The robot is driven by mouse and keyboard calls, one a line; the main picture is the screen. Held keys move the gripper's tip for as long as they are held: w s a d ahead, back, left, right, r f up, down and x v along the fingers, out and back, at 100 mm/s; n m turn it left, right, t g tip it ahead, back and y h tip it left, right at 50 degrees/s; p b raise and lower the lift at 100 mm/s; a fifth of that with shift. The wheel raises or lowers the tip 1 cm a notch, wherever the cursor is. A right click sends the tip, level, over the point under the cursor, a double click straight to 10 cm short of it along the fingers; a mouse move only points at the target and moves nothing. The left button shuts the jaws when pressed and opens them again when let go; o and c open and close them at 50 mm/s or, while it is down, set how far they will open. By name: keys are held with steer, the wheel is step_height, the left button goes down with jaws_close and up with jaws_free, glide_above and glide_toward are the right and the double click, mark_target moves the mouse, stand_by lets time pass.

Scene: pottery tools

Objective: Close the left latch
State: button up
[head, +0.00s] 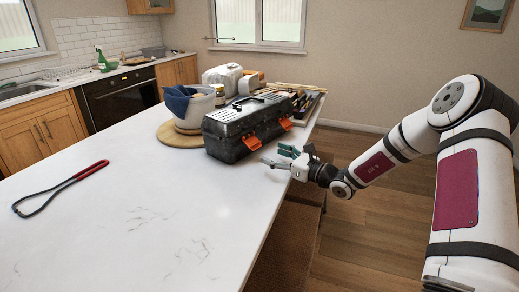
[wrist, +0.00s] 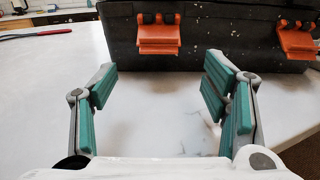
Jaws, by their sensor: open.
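A dark grey toolbox (head: 235,128) stands on the white table, its lid down. Two orange latches are on its long front side. The left latch (wrist: 158,40) also shows in the head view (head: 252,142) and juts outward from the box. The right latch (wrist: 297,38) also juts out; it shows in the head view too (head: 286,124). My gripper (wrist: 158,88), with green finger pads, is open and empty in front of the box, roughly in line with the left latch. In the head view my gripper (head: 277,157) is low over the table edge, apart from the box.
A red-handled loop tool (head: 62,186) lies on the left of the table (head: 130,225). Behind the box are a white pot with blue cloth (head: 194,105) on a round board (head: 170,135), and a tool tray (head: 306,106). The near table is clear.

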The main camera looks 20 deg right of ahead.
mark_target(258, 147)
steer(key=x, duration=0.7)
steer(key=shift+w+a, duration=0.2)
steer(key=shift+a, duration=0.05)
steer(key=c, duration=1.2)
